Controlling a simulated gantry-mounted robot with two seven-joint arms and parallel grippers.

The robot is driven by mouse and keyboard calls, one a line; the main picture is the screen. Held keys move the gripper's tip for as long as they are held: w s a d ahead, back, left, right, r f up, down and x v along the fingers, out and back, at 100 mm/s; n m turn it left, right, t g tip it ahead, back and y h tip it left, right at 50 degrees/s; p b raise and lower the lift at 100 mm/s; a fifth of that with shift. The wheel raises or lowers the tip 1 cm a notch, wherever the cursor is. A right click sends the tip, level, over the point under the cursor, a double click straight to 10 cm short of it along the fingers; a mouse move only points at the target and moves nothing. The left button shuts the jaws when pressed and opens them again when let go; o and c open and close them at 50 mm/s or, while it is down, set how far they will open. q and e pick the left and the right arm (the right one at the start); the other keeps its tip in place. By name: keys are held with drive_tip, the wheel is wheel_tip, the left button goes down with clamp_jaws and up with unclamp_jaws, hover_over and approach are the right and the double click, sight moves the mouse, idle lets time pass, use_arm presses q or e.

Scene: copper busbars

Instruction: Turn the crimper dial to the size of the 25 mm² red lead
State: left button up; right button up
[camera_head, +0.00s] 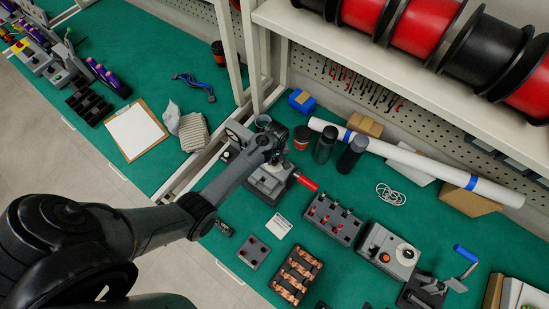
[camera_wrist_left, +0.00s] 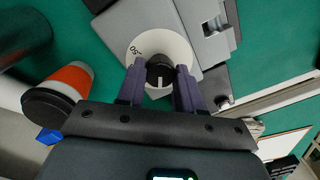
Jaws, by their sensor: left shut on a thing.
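The grey crimper (camera_head: 268,186) stands on the green bench in the middle of the head view, its red handle (camera_head: 306,183) pointing right. My left gripper (camera_head: 274,158) is over it and hides its dial in that view. In the left wrist view the crimper body (camera_wrist_left: 150,14) carries a white dial plate (camera_wrist_left: 178,46) with a black knob (camera_wrist_left: 160,74). The fingers of my left gripper (camera_wrist_left: 160,80) are shut on the knob, one on each side. A white mark shows on the knob; a printed "50" is readable at the plate's upper left, other figures are hidden. My right gripper is not in view.
A grey rack with red and black pieces (camera_head: 334,219) stands right of the crimper. A small grey block (camera_head: 253,252) and white card (camera_head: 279,226) lie in front. An orange-banded cup (camera_head: 302,137) and dark bottles (camera_head: 325,144) stand behind. A shelf upright (camera_head: 231,50) rises behind left.

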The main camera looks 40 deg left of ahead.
use_arm(q)
drive_tip(key=shift+r+m+p, duration=0.15)
drive_tip(key=shift+m+p, duration=0.55)
drive_tip(key=shift+m, duration=0.1)
drive_tip(key=shift+m+p, duration=0.8)
drive_tip(key=shift+m, duration=0.3)
drive_tip(key=m+p, duration=0.1)
drive_tip(key=m, duration=0.1)
drive_tip(key=shift+m, duration=0.4)
drive_tip(key=shift+m+p, duration=0.35)
drive_tip(key=shift+m, duration=0.15)
drive_tip(key=shift+s, duration=0.1)
drive_tip(key=o, duration=1)
drive_tip(key=shift+o, duration=0.2)
